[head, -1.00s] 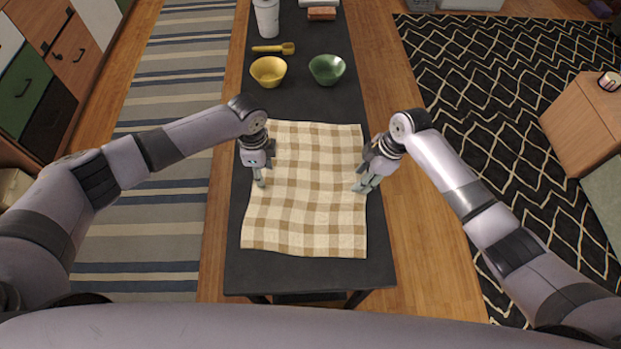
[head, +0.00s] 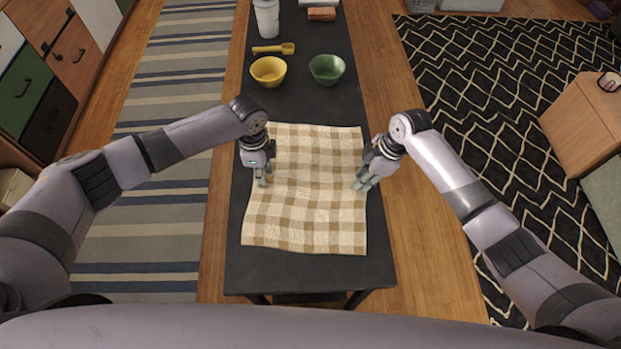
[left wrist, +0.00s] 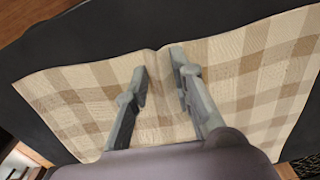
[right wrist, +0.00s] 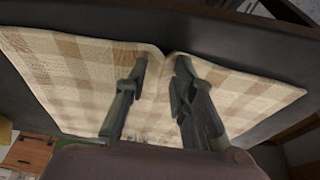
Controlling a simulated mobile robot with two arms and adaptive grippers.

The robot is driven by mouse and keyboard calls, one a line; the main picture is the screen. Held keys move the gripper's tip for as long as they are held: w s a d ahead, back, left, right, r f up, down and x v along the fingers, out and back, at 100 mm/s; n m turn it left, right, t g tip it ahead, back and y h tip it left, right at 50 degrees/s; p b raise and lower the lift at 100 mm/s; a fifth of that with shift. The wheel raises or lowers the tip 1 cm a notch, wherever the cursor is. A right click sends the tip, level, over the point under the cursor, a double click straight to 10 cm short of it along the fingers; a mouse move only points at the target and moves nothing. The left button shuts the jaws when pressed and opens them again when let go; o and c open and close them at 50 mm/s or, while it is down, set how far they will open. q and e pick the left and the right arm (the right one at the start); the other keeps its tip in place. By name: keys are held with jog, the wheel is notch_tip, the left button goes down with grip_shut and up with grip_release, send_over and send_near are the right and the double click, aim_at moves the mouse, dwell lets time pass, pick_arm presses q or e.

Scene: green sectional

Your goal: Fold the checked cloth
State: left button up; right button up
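The cream and tan checked cloth (head: 305,215) lies spread out on the dark table, with slight waves. My left gripper (head: 262,181) is at its left edge, about halfway along. In the left wrist view, the fingers (left wrist: 160,66) are close together with a raised pucker of cloth between them. My right gripper (head: 361,185) is at the right edge, opposite the left one. In the right wrist view, its fingers (right wrist: 162,62) also have a ridge of cloth between them. Both look shut on the cloth; the exact contact is partly hidden by the fingers.
The dark table (head: 300,272) is bare in front of the cloth. Beyond the cloth stand a yellow bowl (head: 268,72) and a green bowl (head: 327,70), with a yellow scoop (head: 274,48), a white cup (head: 267,18) and a brown block (head: 321,14) farther back.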

pick_arm(q)
jog(key=shift+s+f, duration=0.1)
jog(key=shift+f, duration=0.1)
grip_shut()
pick_arm(e)
jog(key=shift+s+f, duration=0.1)
jog(key=shift+f, duration=0.15)
grip_shut()
pick_arm(q)
jog(key=shift+r, duration=0.1)
dwell(0.3)
